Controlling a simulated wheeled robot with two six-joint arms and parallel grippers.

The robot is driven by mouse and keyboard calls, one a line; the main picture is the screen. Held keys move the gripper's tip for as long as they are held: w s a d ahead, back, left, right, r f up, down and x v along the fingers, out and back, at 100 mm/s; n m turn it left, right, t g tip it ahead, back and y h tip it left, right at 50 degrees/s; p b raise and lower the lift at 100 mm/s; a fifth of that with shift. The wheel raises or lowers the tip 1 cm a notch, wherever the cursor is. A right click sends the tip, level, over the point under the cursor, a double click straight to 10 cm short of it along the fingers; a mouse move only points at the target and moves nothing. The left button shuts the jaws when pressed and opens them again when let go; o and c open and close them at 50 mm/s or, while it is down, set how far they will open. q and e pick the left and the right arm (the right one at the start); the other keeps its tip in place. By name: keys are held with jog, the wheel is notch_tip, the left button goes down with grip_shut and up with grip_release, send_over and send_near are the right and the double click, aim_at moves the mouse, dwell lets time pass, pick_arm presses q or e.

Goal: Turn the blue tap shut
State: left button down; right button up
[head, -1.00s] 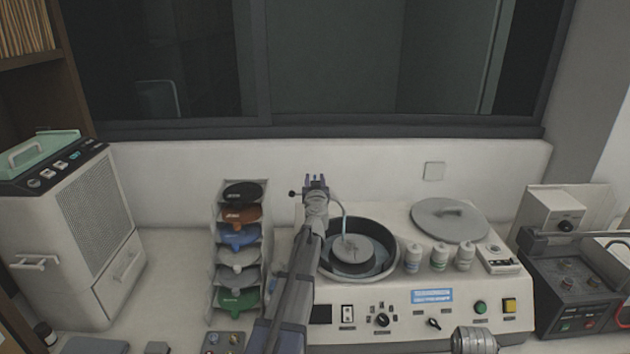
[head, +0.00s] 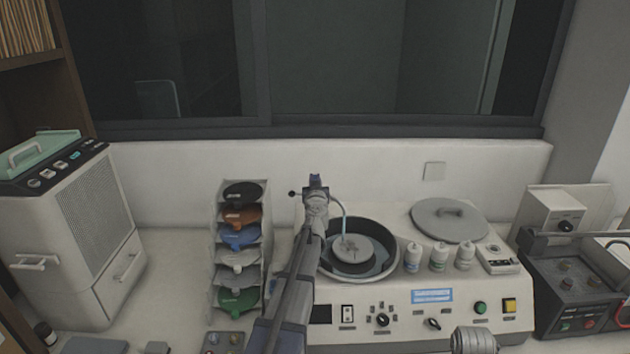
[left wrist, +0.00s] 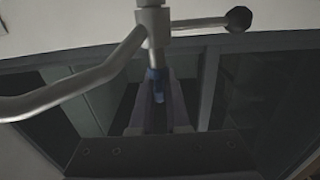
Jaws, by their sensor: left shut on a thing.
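The blue tap (left wrist: 156,77) sits on a metal stem in the left wrist view, with a curved spout (left wrist: 75,88) to one side and a dark-knobbed rod (left wrist: 238,19) to the other. My left gripper (left wrist: 157,98) is shut on the blue tap, one finger on each side of it. In the head view the left gripper (head: 316,182) is above the back of the polishing machine, and a little blue shows between its fingertips. The spout (head: 341,213) curves down over the round bowl (head: 392,262). Only a grey end of my right arm shows at the bottom; its fingers are not visible.
The white machine (head: 460,297) has knobs and buttons in front. Several white bottles (head: 439,258) and a grey lid (head: 449,219) stand right of the bowl. A rack of coloured discs (head: 238,237) is to the left. The wall and window are close behind.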

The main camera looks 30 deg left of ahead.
pick_arm(q)
jog(key=m+t+h, duration=0.1)
jog(key=h, duration=0.1)
jog(key=m+t+h, duration=0.1)
jog(key=m+h, duration=0.1)
jog(key=h, duration=0.1)
jog(key=shift+a+m, duration=0.15)
jog(key=shift+m, duration=0.15)
jog(key=m+h, duration=0.2)
jog(key=h, duration=0.2)
jog(key=m+h, duration=0.3)
jog(key=h, duration=0.1)
jog(key=shift+w+a+h, duration=0.1)
jog(key=shift+w+h, duration=0.05)
jog(key=shift+h, duration=0.15)
jog(key=m+g+h, duration=0.2)
jog(key=m+h, duration=0.1)
jog(key=m+g+h, duration=0.1)
jog(key=m+h, duration=0.1)
jog(key=h, duration=0.2)
jog(key=shift+m+g, duration=0.4)
jog(key=shift+m+g+h, duration=1.7)
jog(key=shift+g+h, duration=0.2)
jog(key=shift+g, duration=0.1)
jog(key=shift+d, duration=0.25)
jog(key=c, duration=0.9)
grip_release()
